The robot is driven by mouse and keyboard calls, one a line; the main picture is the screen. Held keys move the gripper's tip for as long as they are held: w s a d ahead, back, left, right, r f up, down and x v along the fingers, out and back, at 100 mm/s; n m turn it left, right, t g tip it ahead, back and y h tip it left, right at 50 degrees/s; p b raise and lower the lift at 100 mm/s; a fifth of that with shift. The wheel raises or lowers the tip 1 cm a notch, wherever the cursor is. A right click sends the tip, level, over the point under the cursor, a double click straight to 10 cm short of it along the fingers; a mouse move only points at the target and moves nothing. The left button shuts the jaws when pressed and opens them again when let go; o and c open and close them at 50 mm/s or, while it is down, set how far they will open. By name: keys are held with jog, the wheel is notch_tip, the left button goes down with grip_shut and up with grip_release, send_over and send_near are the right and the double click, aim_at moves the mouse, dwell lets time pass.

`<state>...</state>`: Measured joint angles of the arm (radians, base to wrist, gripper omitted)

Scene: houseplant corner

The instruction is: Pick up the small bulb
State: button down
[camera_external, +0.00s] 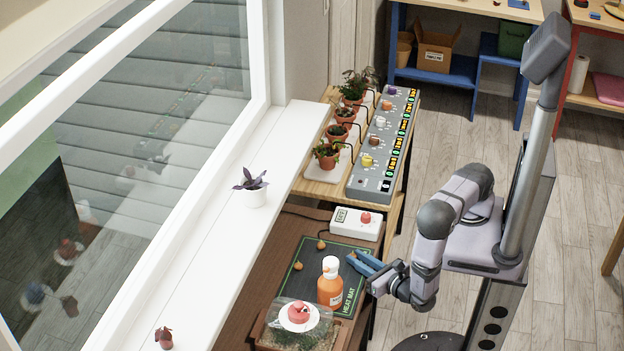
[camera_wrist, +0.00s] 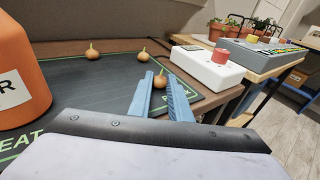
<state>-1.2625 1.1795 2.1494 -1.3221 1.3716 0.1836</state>
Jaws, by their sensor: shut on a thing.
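A small brown bulb (camera_wrist: 161,80) is between the tips of my gripper's two blue fingers in the wrist view. My gripper (camera_wrist: 160,77) is shut on this bulb, and its fingers also show in the external view (camera_external: 356,255), at the right edge of the dark heat mat (camera_external: 352,290). The held bulb is hidden there. I cannot tell whether it touches the mat. Two other bulbs lie on the mat: one far back (camera_external: 321,245) and one farther left (camera_external: 298,266). They look larger than the held one.
An orange bottle (camera_external: 330,288) with a white cap stands on the mat, left of my gripper. A white box (camera_external: 345,224) with a red knob sits behind the mat. A covered planter tray (camera_external: 262,330) stands in front. A potted-plant bench (camera_external: 325,188) is farther back.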

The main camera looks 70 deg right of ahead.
jog(key=shift+r, duration=0.15)
notch_tip(320, 180, up, 10)
dwell(0.7)
jog(key=shift+p, duration=0.3)
